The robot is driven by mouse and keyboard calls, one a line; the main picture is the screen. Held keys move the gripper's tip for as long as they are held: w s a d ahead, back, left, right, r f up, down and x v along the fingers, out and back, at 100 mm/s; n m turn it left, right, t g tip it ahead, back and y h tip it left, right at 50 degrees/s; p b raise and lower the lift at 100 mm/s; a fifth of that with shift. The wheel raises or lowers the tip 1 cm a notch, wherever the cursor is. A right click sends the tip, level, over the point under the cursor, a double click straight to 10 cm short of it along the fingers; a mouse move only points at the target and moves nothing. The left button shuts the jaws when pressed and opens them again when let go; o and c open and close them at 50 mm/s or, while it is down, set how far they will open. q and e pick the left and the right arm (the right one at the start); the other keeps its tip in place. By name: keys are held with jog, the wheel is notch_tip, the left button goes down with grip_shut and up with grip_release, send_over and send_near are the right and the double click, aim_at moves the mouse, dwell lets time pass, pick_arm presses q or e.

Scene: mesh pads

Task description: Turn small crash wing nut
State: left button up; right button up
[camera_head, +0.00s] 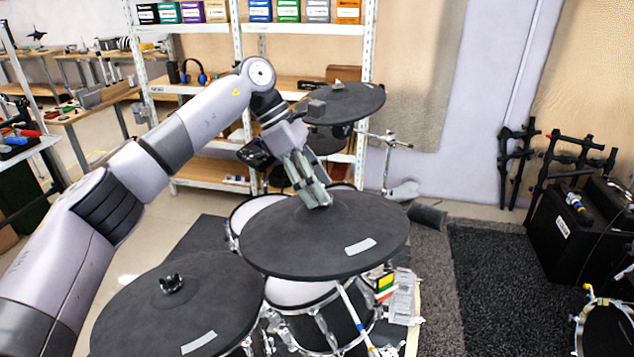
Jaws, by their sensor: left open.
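Three black cymbal pads show. My left gripper (314,190) points down at the centre of the middle pad (290,240), its fingers close together near the surface. A wing nut there is hidden by the fingers, so I cannot tell if they touch one. A dark wing nut (172,284) stands on the front left pad (130,320). Another small grey nut (338,86) stands on the back pad (350,104), behind the gripper. No label shows which pad is the small crash. My left gripper is open, and my right gripper is out of view.
A drum (325,320) and chrome stands sit under the pads. White shelves (365,45) with boxes stand behind. A black amplifier box (570,235) and dark carpet (495,285) lie to the right. Above the middle pad's right side is free room.

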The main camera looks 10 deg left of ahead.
pick_arm(q)
jog(key=v, duration=1.2)
